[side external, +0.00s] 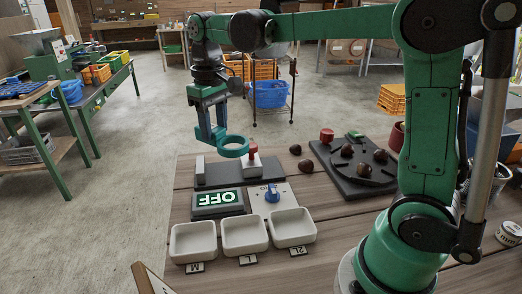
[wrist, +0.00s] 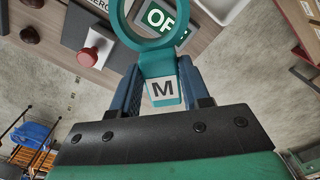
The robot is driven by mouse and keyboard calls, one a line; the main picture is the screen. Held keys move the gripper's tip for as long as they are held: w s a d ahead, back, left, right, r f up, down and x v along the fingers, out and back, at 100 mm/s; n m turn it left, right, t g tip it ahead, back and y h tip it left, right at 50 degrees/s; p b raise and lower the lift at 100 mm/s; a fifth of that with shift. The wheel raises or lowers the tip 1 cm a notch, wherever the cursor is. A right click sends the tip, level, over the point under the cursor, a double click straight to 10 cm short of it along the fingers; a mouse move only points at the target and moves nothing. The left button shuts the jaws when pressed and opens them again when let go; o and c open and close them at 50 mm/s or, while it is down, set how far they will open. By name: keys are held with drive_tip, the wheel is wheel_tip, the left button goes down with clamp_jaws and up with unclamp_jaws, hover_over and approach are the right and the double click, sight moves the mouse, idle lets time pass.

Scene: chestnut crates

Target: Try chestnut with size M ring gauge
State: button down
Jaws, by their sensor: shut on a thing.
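My gripper (side external: 213,143) is shut on the teal size M ring gauge (side external: 234,153), above the back left of the wooden table. In the wrist view the gauge's tab (wrist: 163,91), marked M, sits between my two blue fingers, and its ring points away from my palm. I see no chestnut in the ring. Two loose brown chestnuts, one at the back (side external: 295,149) and one nearer (side external: 305,165), lie on the table right of the gauge. Several more chestnuts (side external: 347,150) are on a dark board (side external: 338,176). Two chestnuts (wrist: 30,35) also show at the wrist view's upper left.
A red knob on a white base (side external: 253,161) stands close beside the ring. A display reading OFF (side external: 217,200) and a blue dial (side external: 272,193) are in front. White trays labelled M (side external: 193,255), L (side external: 244,250) and 2L (side external: 293,240) line the near edge.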

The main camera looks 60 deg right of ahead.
drive_tip(key=d+f, duration=0.4)
drive_tip(key=d, duration=1)
drive_tip(key=d+f, duration=0.3)
drive_tip(key=d, duration=1.1)
drive_tip(key=shift+w+d+f, duration=0.1)
drive_tip(key=shift+f, duration=1.45)
drive_tip(key=shift+w+d+f, duration=0.1)
drive_tip(key=shift+f, duration=1.45)
drive_tip(key=shift+f, duration=1.55)
drive_tip(key=shift+r, duration=0.15)
wheel_tip(320, 180, up, 7)
